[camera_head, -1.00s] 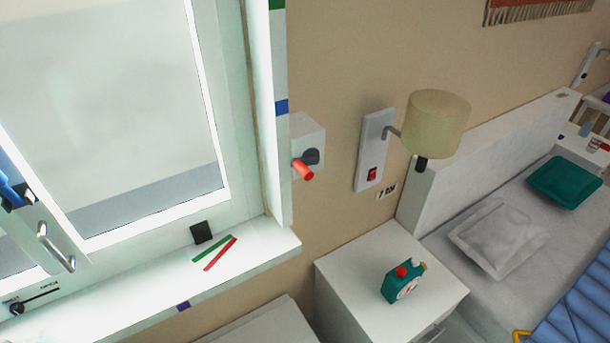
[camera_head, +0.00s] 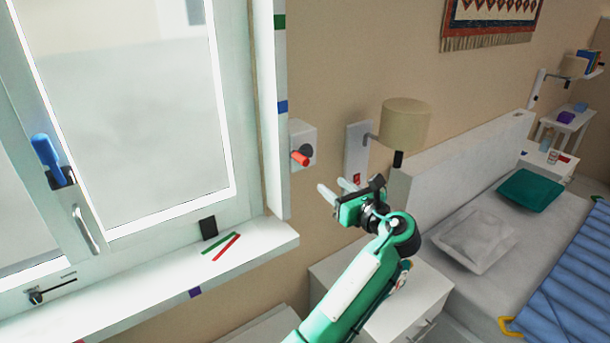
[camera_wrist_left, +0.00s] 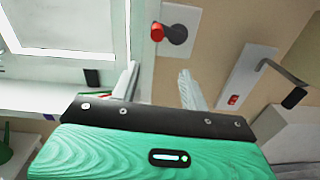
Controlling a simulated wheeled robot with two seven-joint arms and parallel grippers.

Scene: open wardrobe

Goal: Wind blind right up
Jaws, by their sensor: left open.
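The blind's winder is a white wall box (camera_head: 301,136) with a dark hub and a red crank knob (camera_head: 300,159), right of the window frame. It also shows at the top of the left wrist view, with its red knob (camera_wrist_left: 157,32) left of the dark hub. My left gripper (camera_head: 338,188) is open and empty, below and right of the knob and apart from it. In the left wrist view the two fingers (camera_wrist_left: 157,88) stand apart below the winder box. The window (camera_head: 130,100) fills the left. My right gripper is not in view.
The window sill (camera_head: 150,290) holds a green strip, a red strip and a small black block. A wall lamp (camera_head: 404,124) with its switch plate (camera_head: 356,150) is close right of the winder. A white bedside cabinet (camera_head: 425,300) is under my arm; the bed (camera_head: 520,225) lies right.

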